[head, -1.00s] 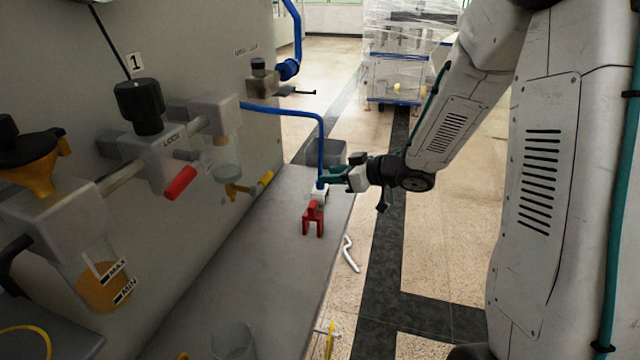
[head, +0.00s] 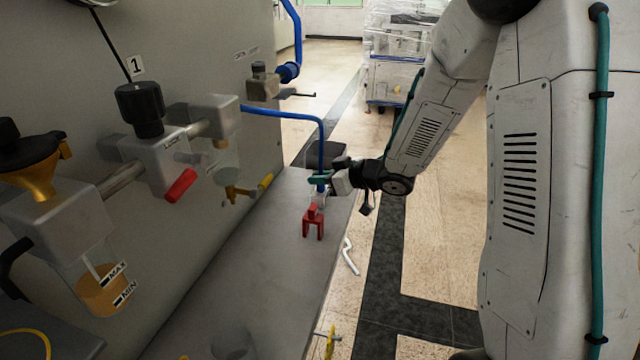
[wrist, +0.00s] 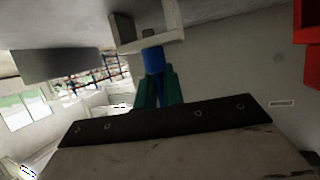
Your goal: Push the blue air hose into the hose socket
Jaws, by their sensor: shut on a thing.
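The blue air hose (head: 321,140) runs from a grey fitting on the machine wall, bends, and hangs down to my gripper. My gripper (head: 321,179) is shut on it near its lower end. In the wrist view the blue hose end (wrist: 153,60) sits between the teal fingers of my gripper (wrist: 157,82). I cannot tell whether the tip is inside. In the head view a small pale part (head: 319,198), likely the same fitting, shows just below the fingers.
A red forked part (head: 313,224) stands on the grey bench (head: 250,270) just below the gripper. A white bent piece (head: 349,257) lies by the bench edge.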

